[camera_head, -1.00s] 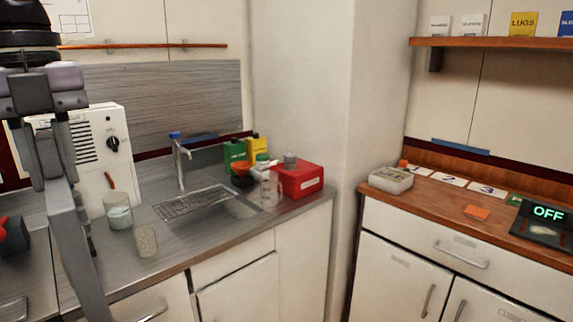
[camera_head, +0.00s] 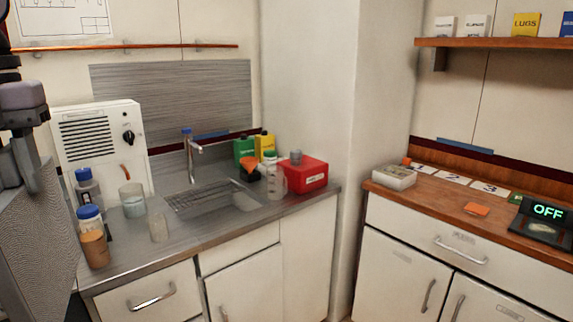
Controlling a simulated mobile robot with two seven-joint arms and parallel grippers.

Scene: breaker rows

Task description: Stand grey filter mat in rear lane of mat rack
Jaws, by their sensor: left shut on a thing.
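My left gripper (camera_head: 12,165) is at the left edge of the head view, partly cut off by the frame. It is shut on the grey filter mat (camera_head: 42,240), a large finely textured panel that hangs below it at the lower left, close to the camera. The mat's left and lower parts run out of view. I cannot make out the mat rack in this view. My right gripper is not in view.
Two blue-capped bottles (camera_head: 91,236) (camera_head: 88,190), a glass beaker (camera_head: 132,200) and a smaller cup (camera_head: 158,228) stand on the left counter before a white vented box (camera_head: 100,148). A sink (camera_head: 235,199) and red box (camera_head: 303,174) are farther right. The wooden counter's (camera_head: 440,196) front is mostly clear.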

